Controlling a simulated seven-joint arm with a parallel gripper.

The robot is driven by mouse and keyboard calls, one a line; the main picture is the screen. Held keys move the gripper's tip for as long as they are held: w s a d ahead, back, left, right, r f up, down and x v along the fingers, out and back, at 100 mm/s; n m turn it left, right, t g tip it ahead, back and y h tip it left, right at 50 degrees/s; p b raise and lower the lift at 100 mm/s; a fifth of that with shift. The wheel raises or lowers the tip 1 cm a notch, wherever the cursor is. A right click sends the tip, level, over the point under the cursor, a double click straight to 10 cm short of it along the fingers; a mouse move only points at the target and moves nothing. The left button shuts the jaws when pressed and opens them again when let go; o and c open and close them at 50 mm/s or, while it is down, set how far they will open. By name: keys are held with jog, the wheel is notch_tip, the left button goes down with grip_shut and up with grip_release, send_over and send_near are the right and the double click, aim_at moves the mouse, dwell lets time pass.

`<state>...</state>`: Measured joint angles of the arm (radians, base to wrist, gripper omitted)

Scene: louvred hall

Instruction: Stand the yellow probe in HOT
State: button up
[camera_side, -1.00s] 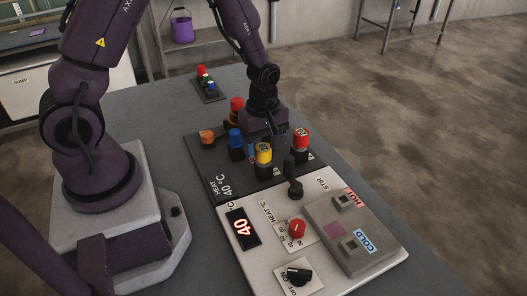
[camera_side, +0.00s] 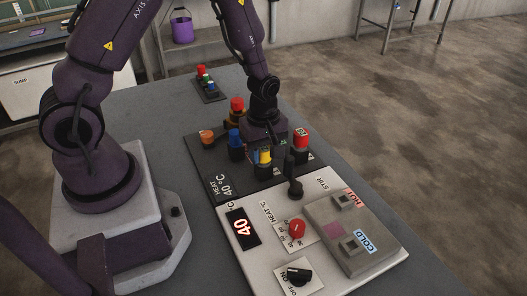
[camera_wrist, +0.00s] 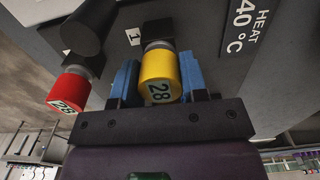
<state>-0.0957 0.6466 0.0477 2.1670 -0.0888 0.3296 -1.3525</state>
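The yellow probe (camera_side: 264,157) stands upright on the dark plate, its cap marked 28 in the wrist view (camera_wrist: 160,72). My gripper (camera_side: 263,148) is lowered over it. In the wrist view the blue fingers (camera_wrist: 160,78) are on either side of the yellow cap, very close to it. A thin gap seems to show at the left finger, so they look open around it. The HOT socket (camera_side: 344,200) is a square collar on the grey block (camera_side: 325,228), beside the red HOT label. The COLD socket (camera_side: 350,245) is nearer the camera. Both look empty.
A black upright post (camera_side: 295,185) stands between the yellow probe and the grey block. The white panel carries a red knob (camera_side: 297,229) and a 40 display (camera_side: 243,228).

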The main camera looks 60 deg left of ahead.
grip_shut()
jog(key=shift+r, duration=0.15)
jog(key=shift+r, duration=4.65)
